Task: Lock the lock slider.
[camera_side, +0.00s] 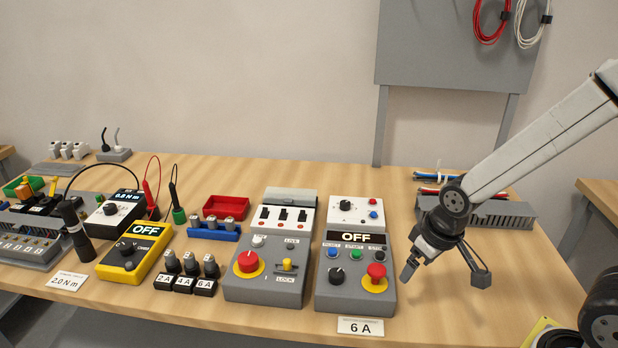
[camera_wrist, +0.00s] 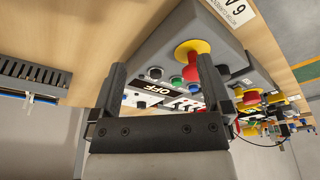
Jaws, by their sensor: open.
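My gripper (camera_side: 444,276) is open and empty, to the right of the boxes and well apart from the slider. In the wrist view my gripper's two fingers (camera_wrist: 160,72) frame the OFF box; the slider cannot be made out clearly there.
The grey OFF box (camera_side: 356,297), with its own red button (camera_side: 376,271), stands between my gripper and the slider's box. A 6 A card (camera_side: 360,326) lies in front. Black fuse-like plugs (camera_side: 184,284) and a yellow meter (camera_side: 134,254) stand left. Bare wood lies around my gripper.

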